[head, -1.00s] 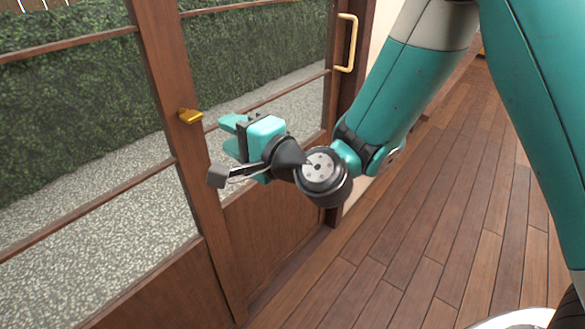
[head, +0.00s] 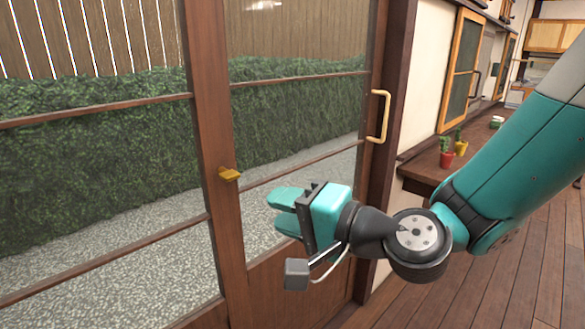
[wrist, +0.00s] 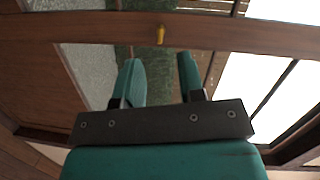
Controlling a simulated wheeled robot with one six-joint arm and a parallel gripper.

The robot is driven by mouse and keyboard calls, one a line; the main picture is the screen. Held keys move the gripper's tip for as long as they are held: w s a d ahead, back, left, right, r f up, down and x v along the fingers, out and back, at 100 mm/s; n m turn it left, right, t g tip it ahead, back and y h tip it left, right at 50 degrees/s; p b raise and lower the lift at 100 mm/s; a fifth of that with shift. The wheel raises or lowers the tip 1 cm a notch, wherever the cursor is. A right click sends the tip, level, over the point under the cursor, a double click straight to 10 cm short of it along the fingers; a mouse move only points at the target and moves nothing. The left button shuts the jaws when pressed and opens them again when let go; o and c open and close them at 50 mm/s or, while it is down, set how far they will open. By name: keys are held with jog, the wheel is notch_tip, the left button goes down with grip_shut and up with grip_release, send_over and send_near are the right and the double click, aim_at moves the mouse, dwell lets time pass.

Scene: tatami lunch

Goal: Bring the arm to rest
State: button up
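My gripper (head: 281,210) is teal with a dark base, and it is raised in front of a wood-framed glass door (head: 213,130). In the wrist view my gripper (wrist: 158,82) has its two fingers apart with nothing between them. The fingers point toward the door's upright, where a small yellow latch (head: 229,174) sticks out. The latch also shows beyond the fingers in the wrist view (wrist: 160,35). The gripper appears apart from the latch.
A pale yellow door handle (head: 380,117) is on the frame to the right. A ledge (head: 424,168) with a red pot (head: 446,158) and a yellow pot (head: 461,147) lies behind my arm. Plank floor (head: 500,285) is clear at the lower right. A hedge (head: 100,140) stands outside.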

jog(key=s+d+r+n+g+h+p, duration=0.3)
jog(key=s+d+n+g+h, duration=0.6)
jog(key=s+d, duration=0.6)
jog(key=s+n+p, duration=0.1)
jog(key=s+n, duration=0.1)
jog(key=shift+d+n+h+p, duration=0.35)
jog(key=shift+n+h, duration=0.05)
